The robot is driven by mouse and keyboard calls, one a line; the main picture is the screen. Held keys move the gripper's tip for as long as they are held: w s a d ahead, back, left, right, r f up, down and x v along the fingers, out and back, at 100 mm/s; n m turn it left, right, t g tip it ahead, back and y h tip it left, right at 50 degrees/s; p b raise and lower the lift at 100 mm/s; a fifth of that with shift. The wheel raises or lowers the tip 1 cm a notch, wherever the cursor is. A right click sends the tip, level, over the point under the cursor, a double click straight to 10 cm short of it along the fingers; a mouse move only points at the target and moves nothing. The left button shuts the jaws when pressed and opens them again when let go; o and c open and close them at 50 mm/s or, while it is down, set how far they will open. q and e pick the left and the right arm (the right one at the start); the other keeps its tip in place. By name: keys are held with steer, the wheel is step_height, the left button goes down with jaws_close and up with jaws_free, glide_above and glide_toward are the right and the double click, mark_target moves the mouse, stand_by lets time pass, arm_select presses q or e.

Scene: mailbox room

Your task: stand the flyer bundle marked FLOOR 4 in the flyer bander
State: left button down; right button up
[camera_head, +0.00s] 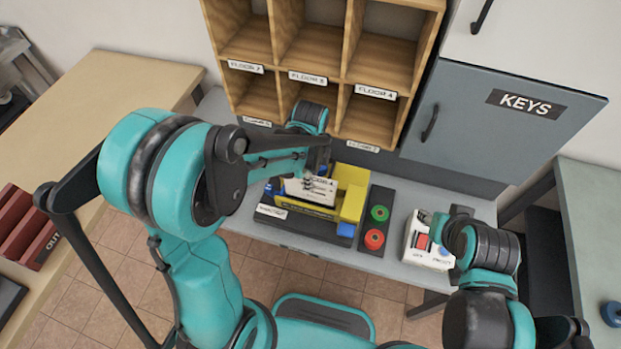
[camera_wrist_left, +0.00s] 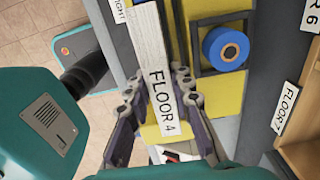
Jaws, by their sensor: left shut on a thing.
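The white flyer bundle marked FLOOR 4 (camera_head: 312,187) is at the yellow flyer bander (camera_head: 352,190) on the grey bench. It also shows in the left wrist view (camera_wrist_left: 152,48), with its FLOOR 4 label facing the camera. My left gripper (camera_wrist_left: 156,82) is shut on the bundle, with one finger on each side. Yellow bander parts (camera_wrist_left: 222,95) show beside and below the bundle. I cannot tell whether the bundle's lower edge touches the bander. My right gripper (camera_head: 443,228) is near a white device at the right; its fingers are too unclear to judge.
The wooden pigeonhole shelf (camera_head: 318,55) stands behind the bander. Round green (camera_head: 380,213) and red (camera_head: 373,239) pieces sit on a dark strip to its right. The white device (camera_head: 427,243) is farther right, below the grey KEYS cabinet (camera_head: 495,120). A wooden table (camera_head: 115,95) is at left.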

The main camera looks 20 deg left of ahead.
arm_select(q)
steer(key=shift+f+b, duration=1.2)
steer(key=shift+f, duration=0.2)
steer(key=shift+f+b, duration=1.25)
steer(key=shift+f, duration=0.2)
steer(key=shift+r, duration=0.1)
steer(key=c, duration=1.3)
jaws_free()
steer(key=shift+o, duration=0.2)
steer(key=shift+r, duration=0.1)
